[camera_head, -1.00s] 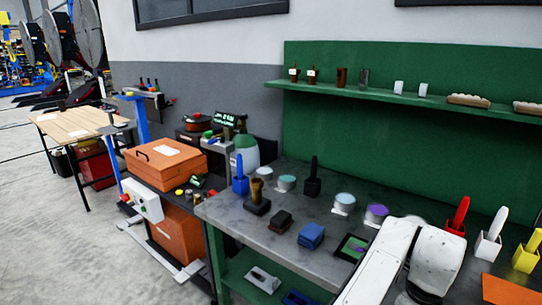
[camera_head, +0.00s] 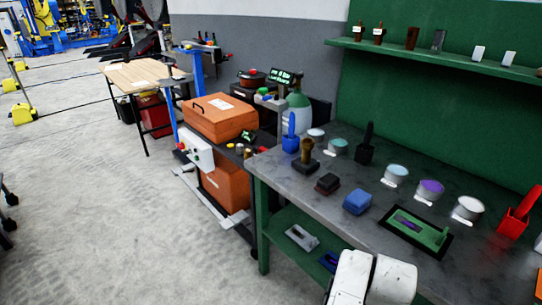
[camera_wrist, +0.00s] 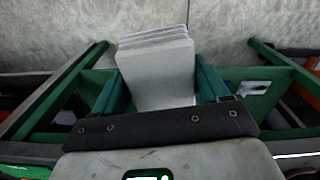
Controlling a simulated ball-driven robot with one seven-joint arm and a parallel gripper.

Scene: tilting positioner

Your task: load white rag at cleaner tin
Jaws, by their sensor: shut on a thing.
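The white rag (camera_wrist: 158,72) is a folded, layered white block in the wrist view. My gripper (camera_wrist: 158,88) is shut on it, with a green finger on each side. Several low round tins stand on the grey workbench (camera_head: 290,188) in the head view: a light blue-topped tin (camera_head: 396,174), a purple-topped tin (camera_head: 430,189), a white-topped tin (camera_head: 467,208) and a teal-topped tin (camera_head: 337,147). I cannot tell which is the cleaner tin. My white arm shows at the bottom of the head view; my gripper and the rag are out of that view.
Brushes in holders, a blue block (camera_head: 357,201) and a dark tray with a green piece (camera_head: 416,231) share the bench. A green shelf (camera_head: 435,57) hangs behind. An orange case (camera_head: 220,117) sits on a cart at left.

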